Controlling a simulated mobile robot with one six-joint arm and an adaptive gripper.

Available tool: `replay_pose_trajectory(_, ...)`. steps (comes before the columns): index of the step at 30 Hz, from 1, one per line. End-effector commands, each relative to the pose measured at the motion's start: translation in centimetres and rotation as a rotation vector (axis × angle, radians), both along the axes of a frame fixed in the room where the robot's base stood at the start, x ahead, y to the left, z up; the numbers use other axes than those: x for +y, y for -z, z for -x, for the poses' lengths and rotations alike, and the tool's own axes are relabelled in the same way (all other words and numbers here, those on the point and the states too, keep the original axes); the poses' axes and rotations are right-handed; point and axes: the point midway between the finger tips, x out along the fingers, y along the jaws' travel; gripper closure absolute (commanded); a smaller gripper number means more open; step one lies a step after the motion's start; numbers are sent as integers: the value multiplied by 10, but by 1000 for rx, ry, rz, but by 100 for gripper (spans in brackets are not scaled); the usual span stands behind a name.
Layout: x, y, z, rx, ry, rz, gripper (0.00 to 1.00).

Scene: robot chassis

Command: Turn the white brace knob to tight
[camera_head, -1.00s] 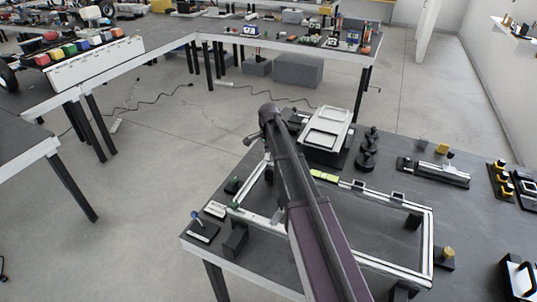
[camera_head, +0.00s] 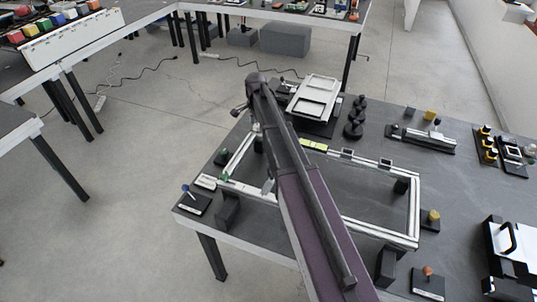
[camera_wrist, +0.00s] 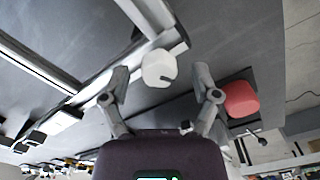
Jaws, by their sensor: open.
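The white knob (camera_wrist: 159,68) shows in the wrist view as a rounded cap with a dark mark, beside a corner of the pale frame (camera_wrist: 176,49). My gripper (camera_wrist: 160,86) is open, with one finger on each side of the space just in front of the knob. I cannot tell whether either finger touches it. A red knob (camera_wrist: 240,99) stands just outside the right finger. In the head view the white rectangular frame (camera_head: 416,205) lies on the dark bench, and my arm crosses it. The white knob and my fingertips cannot be made out there.
A blue knob (camera_head: 186,188), a green knob (camera_head: 224,177), a yellow knob (camera_head: 433,216) and an orange knob (camera_head: 427,271) stand around the frame. A white tray (camera_head: 313,95) and black stacked pieces (camera_head: 355,118) lie behind it. Open floor is at left.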

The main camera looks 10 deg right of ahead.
Motion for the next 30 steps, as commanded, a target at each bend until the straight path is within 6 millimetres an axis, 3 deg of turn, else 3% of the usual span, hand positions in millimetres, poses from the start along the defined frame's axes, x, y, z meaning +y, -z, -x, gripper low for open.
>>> replay_pose_trajectory(11,0,0,0,0,-155,0,21)
replay_pose_trajectory(30,0,0,-1,0,-573,0,21)
